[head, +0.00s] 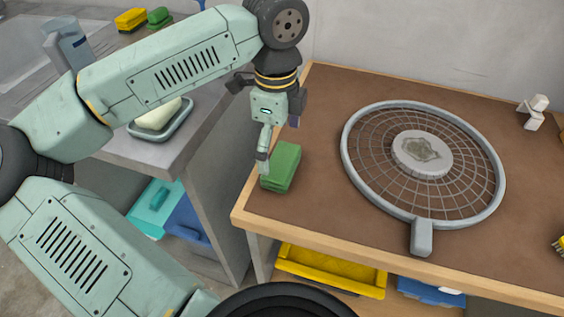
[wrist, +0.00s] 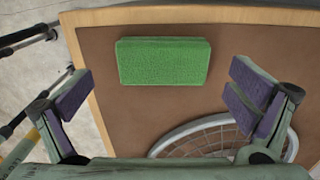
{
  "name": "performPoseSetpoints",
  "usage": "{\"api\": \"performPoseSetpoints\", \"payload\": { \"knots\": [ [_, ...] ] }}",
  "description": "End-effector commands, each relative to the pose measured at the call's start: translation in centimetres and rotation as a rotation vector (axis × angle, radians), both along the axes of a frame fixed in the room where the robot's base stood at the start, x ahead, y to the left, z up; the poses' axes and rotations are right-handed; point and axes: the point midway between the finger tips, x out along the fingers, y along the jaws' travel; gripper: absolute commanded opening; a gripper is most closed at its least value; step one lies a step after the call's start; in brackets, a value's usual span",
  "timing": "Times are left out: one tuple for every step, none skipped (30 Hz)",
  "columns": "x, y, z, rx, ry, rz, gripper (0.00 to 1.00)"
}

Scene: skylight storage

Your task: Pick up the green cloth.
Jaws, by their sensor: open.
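The green cloth (head: 284,168) is a thick, folded, block-like piece lying on the brown table top near its left edge. It shows whole in the wrist view (wrist: 163,61), lying wide between the two fingers' lines but beyond their tips. My gripper (head: 268,150) points down just above and beside the cloth in the head view. In the wrist view my gripper (wrist: 160,92) is wide open with purple pads and nothing between them. Whether a finger touches the cloth cannot be told.
A round wire-mesh strainer (head: 423,225) with a grey disc (head: 423,154) lies right of the cloth. A white object (head: 533,112) stands farther right. The left counter holds a soap dish (head: 165,130), a bottle (head: 68,44), and yellow (head: 131,19) and green (head: 159,17) blocks. A wooden rim borders the table.

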Motion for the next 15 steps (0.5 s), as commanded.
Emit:
{"api": "performPoseSetpoints", "payload": {
  "knots": [
    [0.0, 0.0, -0.2, -0.001, 0.000, -0.001, 1.00],
    [0.0, 0.0, -0.4, -0.001, -0.001, -0.001, 1.00],
    [0.0, 0.0, -0.8, -0.003, 0.001, -0.002, 1.00],
    [0.1, 0.0, -1.1, -0.003, 0.002, -0.002, 1.00],
    [0.1, 0.0, -1.5, -0.004, 0.003, -0.002, 1.00],
    [0.2, 0.0, -2.1, -0.006, 0.002, -0.003, 1.00],
    [0.2, 0.0, -2.6, -0.005, 0.003, -0.003, 1.00],
    [0.3, 0.0, -3.0, -0.006, 0.002, -0.003, 1.00],
    [0.3, 0.0, -3.8, -0.006, 0.002, -0.002, 1.00],
    [0.3, 0.0, -4.2, -0.005, 0.002, -0.002, 1.00],
    [0.3, 0.0, -4.5, -0.005, 0.002, -0.002, 1.00],
    [0.3, 0.1, -4.9, -0.003, 0.000, -0.002, 1.00],
    [0.3, 0.1, -5.1, -0.003, 0.000, -0.002, 1.00],
    [0.3, 0.1, -5.2, -0.003, 0.000, -0.002, 1.00],
    [0.3, 0.1, -5.4, -0.003, 0.000, -0.002, 1.00]
  ]
}}
